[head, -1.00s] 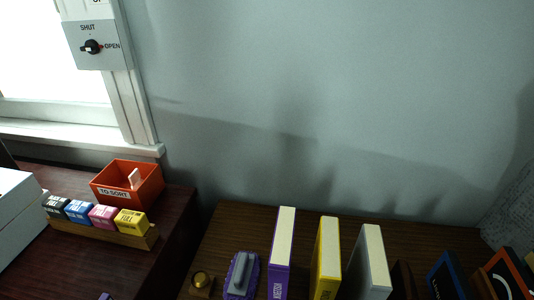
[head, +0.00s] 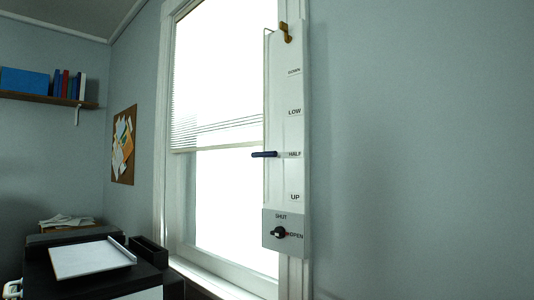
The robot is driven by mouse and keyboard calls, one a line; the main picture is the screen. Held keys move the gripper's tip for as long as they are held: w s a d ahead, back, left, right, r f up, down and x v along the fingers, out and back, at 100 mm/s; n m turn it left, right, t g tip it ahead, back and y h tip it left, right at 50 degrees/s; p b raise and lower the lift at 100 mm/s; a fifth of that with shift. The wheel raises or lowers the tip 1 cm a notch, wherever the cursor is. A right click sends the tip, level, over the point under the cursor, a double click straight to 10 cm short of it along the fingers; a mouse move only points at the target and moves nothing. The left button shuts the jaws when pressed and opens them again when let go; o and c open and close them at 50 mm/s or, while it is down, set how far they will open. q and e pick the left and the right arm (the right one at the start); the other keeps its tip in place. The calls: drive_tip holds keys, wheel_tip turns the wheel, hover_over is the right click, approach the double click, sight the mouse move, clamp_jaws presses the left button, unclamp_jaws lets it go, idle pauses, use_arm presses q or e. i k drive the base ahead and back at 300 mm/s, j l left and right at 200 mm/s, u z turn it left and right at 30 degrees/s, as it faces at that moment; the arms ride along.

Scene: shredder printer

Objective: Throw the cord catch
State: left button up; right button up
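A tall white panel (head: 289,120) is mounted on the right side of the window frame. A brass-coloured catch (head: 286,33) sits at its top, with a thin cord (head: 265,95) hanging along the panel's left side. The panel reads DOWN, LOW, HALF and UP from top to bottom. A dark blue handle (head: 264,154) is level with HALF. Below is a grey plate (head: 270,245) marked SHUT and OPEN with a black knob (head: 278,232); its exact setting is too small to tell. Neither of my grippers is in view.
The window (head: 222,195) has a blind (head: 214,80) lowered about halfway. A black machine (head: 120,276) with a white sheet (head: 88,259) stands below at left. A corkboard (head: 123,145) and a shelf (head: 50,98) are farther left. The wall at right is bare.

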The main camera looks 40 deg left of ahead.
sight(283, 26)
drive_tip(key=k+l+u, duration=0.15)
drive_tip(key=l+u, duration=0.15)
drive_tip(key=u, duration=0.15)
drive_tip(key=k+l+u, duration=0.15)
drive_tip(key=u, duration=0.3)
drive_tip(key=k+l+u, duration=0.25)
drive_tip(key=u, duration=0.15)
